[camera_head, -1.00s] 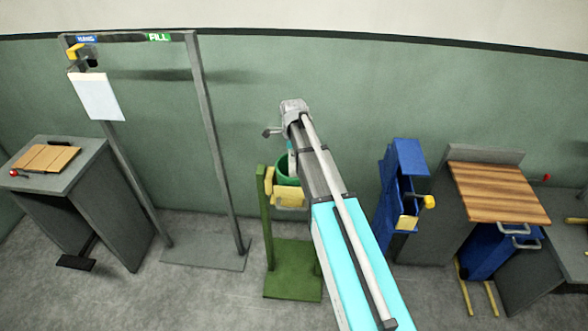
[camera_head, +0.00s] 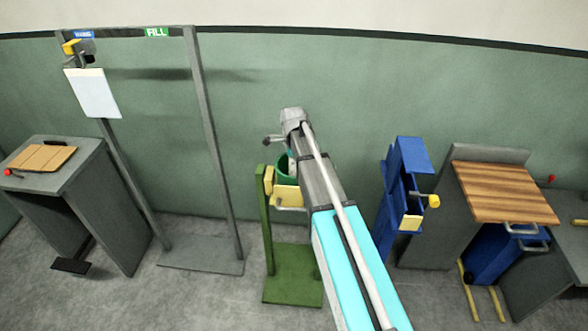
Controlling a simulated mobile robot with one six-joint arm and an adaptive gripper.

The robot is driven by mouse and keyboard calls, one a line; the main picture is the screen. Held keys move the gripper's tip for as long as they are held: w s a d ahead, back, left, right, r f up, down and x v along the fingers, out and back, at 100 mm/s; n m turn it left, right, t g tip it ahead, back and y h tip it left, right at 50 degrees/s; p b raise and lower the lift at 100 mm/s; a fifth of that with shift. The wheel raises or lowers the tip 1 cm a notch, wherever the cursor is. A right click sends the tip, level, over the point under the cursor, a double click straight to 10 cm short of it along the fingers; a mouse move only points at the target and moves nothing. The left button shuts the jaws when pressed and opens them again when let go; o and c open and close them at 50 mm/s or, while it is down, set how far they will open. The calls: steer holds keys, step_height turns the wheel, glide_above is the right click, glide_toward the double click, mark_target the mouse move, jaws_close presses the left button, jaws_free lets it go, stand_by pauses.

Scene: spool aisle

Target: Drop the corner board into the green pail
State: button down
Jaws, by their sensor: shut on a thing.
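The green pail (camera_head: 284,171) hangs on the green stand (camera_head: 267,225) near the wall, partly hidden by my arm and a yellow panel. My arm reaches up from the bottom of the picture to a grey wrist beside and above the pail. My gripper (camera_head: 270,140) shows only as a small dark part left of the wrist; its fingertips are hard to make out. It is shut on the corner board (camera_head: 291,163), of which a thin pale strip seems to show below the wrist at the pail's mouth. I cannot tell how much is inside the pail.
A grey frame (camera_head: 205,120) with a white sheet stands to the left, with a grey bench (camera_head: 85,165) beyond it. A blue stand (camera_head: 408,158) and a wood-topped bench (camera_head: 505,192) stand to the right. Floor between them is clear.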

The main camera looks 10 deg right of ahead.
steer(key=shift+f, duration=0.1)
stand_by(0.3)
steer(key=shift+f+b, duration=0.3)
steer(key=shift+b, duration=0.05)
steer(key=shift+f, duration=0.3)
steer(key=c, duration=0.8)
jaws_free()
steer(key=shift+r, duration=0.25)
step_height(320, 180, up, 13)
steer(key=p, duration=1.2)
steer(key=shift+f+p, duration=0.1)
steer(key=shift+p, duration=0.25)
